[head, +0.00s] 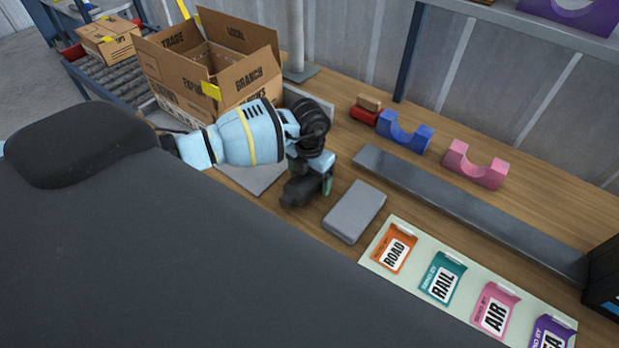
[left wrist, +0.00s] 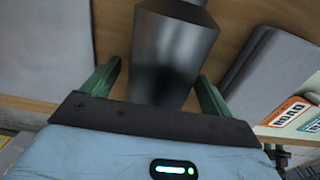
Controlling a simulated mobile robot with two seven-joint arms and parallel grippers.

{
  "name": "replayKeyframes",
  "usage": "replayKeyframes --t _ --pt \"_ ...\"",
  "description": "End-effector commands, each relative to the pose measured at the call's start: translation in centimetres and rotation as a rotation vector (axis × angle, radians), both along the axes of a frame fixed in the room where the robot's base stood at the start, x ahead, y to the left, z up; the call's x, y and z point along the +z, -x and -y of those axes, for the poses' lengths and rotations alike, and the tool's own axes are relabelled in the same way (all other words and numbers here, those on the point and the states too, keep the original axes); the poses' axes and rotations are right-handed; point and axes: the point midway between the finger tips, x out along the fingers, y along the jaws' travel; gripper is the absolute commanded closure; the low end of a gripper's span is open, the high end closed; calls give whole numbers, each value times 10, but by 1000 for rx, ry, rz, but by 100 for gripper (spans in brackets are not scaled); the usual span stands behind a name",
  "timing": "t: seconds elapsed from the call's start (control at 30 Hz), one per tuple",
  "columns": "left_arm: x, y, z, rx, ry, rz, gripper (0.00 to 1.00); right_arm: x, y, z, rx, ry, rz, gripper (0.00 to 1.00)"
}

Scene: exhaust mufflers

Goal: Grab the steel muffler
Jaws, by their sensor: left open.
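The steel muffler (left wrist: 172,50) is a dark grey metal body with a narrower top end in the left wrist view. It lies between the two green fingers of my left gripper (left wrist: 158,88). The fingers are spread, one on each side, with gaps visible, so the jaws are open around it. In the head view my left gripper (head: 314,184) points down over the bench beside a grey pad (head: 355,212). There the muffler is mostly hidden by the gripper and I cannot tell its outline. My right gripper is not in view.
An open cardboard box (head: 185,80) stands behind my left arm. A blue cradle (head: 404,133), a pink cradle (head: 474,167) and a long grey bar (head: 460,205) lie to the right. A label board (head: 380,262) lies in front. A shelf (head: 540,25) hangs above.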

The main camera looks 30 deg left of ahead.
Motion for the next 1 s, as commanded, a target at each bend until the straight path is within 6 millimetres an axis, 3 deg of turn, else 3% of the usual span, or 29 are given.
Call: replayKeyframes --t 0.7,1.0 --pt "-5 0 0 0 0 1 15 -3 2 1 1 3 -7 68" --pt "-5 0 0 0 0 0 55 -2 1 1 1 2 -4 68"
